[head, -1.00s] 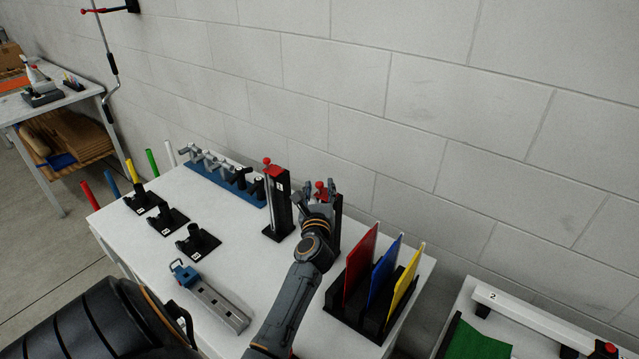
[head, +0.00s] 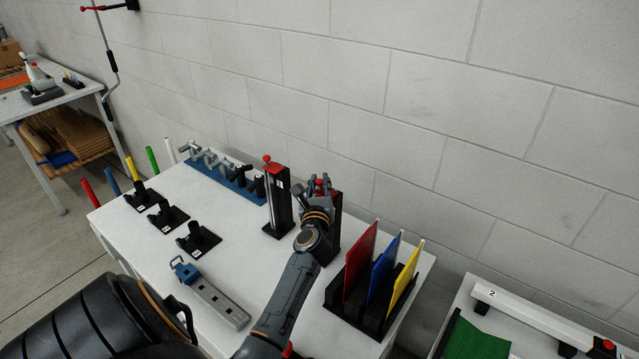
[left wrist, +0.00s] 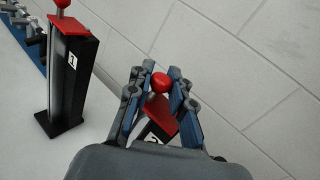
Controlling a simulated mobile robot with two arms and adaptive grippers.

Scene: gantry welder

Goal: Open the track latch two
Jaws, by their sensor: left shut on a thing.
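Track latch two is a black upright post (head: 334,226) with a red top and a red ball knob (left wrist: 161,82), standing near the wall side of the table. My left gripper (head: 322,184) is over its top, and in the left wrist view (left wrist: 161,88) its fingers are shut on the red knob from both sides. The red top plate (left wrist: 160,115) shows between the fingers, above a partly hidden label. The gripper hides much of this post in the head view. Track latch one (head: 280,206), a similar post marked 1 with a red knob, stands to its left. My right gripper is not in view.
A black rack with red, blue and yellow plates (head: 358,260) stands close to the right of my left forearm. A blue rack of grey fittings (head: 225,180) is at the back left. Several black holders and a grey rail (head: 218,302) lie left. The wall is close behind.

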